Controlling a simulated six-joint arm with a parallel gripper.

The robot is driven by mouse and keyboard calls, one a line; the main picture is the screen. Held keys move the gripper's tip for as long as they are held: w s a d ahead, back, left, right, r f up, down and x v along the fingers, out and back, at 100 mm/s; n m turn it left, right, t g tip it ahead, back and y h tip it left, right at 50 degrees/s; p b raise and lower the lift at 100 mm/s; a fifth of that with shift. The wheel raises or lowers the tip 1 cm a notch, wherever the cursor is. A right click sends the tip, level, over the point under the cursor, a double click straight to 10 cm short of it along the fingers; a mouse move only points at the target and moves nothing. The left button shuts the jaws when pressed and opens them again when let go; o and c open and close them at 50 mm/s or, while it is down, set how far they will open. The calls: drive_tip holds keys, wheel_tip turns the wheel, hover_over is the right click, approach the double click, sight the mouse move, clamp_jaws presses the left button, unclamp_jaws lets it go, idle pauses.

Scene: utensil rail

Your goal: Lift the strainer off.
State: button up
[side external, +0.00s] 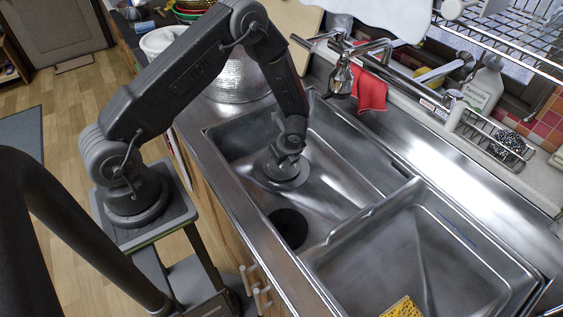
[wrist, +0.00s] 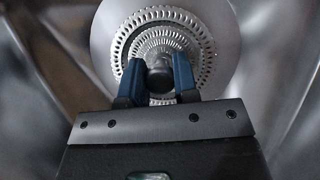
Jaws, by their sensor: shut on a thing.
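The strainer is a round metal disc with a flat rim (side external: 288,182) in the left basin in the side view. In the wrist view the strainer (wrist: 222,32) fills the top centre, with rings of slots around a central knob. My gripper (side external: 280,158) points down over it. In the wrist view my gripper's blue fingers (wrist: 159,78) are closed on the dark knob from both sides. A dark round drain opening (side external: 289,228) shows uncovered on the basin floor, nearer the camera than the strainer. The strainer appears held above the floor; the exact gap is unclear.
The left basin's walls surround my gripper, and a divider (side external: 372,212) separates the right basin (side external: 440,245). A yellow sponge (side external: 402,308) lies in the right basin. The faucet (side external: 342,72) and a red cloth (side external: 370,90) are behind. A metal pot (side external: 238,82) stands behind the arm.

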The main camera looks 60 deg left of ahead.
wheel_tip(320, 180, up, 10)
drive_tip(key=shift+r, duration=0.1)
